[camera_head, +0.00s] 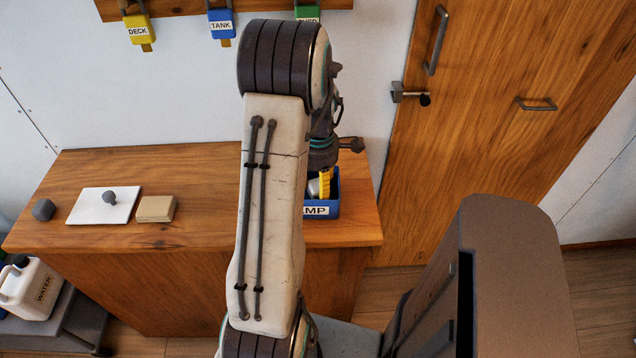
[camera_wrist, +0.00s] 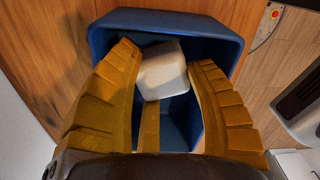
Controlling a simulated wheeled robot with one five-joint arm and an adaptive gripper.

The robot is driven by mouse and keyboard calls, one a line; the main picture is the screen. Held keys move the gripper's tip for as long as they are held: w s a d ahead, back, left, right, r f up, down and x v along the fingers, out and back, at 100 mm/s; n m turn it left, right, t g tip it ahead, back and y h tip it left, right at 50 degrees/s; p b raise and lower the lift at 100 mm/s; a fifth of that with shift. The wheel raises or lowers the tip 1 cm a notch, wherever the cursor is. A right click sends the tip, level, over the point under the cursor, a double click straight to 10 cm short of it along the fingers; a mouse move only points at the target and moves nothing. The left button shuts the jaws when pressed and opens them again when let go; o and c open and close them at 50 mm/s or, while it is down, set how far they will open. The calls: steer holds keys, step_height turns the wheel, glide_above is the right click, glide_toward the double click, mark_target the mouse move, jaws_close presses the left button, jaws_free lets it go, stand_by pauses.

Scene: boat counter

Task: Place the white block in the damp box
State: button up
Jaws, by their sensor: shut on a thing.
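Whether the block touches the box floor cannot be told. In the head view the box (camera_head: 322,210), its label partly hidden, stands at the counter's right end. My gripper (camera_head: 324,182) reaches down into it there, with a small part of the block showing. My arm hides the box's left side.
Yellow DECK (camera_head: 138,28) and blue TANK (camera_head: 221,22) tags hang above. A water jug (camera_head: 32,288) stands lower left.

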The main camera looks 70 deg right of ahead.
mark_target(318, 183)
steer(key=o, duration=0.9)
steer(key=shift+o, duration=0.2)
steer(key=shift+r, duration=0.15)
steer(key=shift+r+p, duration=0.65)
steer(key=shift+p, duration=0.05)
step_height(318, 183, up, 12)
steer(key=b, duration=0.3)
steer(key=shift+w, duration=0.15)
